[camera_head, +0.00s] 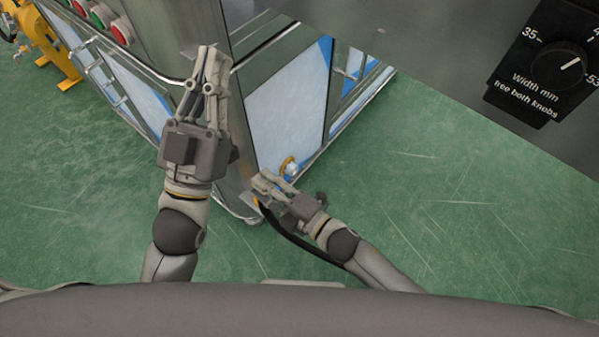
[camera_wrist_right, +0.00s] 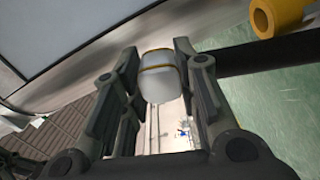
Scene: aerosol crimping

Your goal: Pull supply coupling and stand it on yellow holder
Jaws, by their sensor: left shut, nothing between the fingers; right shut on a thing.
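My right gripper (camera_head: 260,187) is low beside the corner of the steel machine and is shut on the supply coupling. In the right wrist view the coupling (camera_wrist_right: 158,82) is a white, rounded piece with yellow bands, between the two fingers. In the head view the gripper mostly hides it. A yellow ring-shaped part (camera_wrist_right: 275,14), possibly the yellow holder, shows at the top right of the wrist view, apart from the fingers. My left gripper (camera_head: 212,62) is shut and empty, up in front of the steel column.
A black hose (camera_head: 292,238) runs from beside my right gripper along the arm. A small white-and-yellow fitting (camera_head: 289,167) is at the glazed machine's lower edge. A steel panel with a width knob (camera_head: 558,66) overhangs the upper right. Green floor (camera_head: 450,220) is open on the right.

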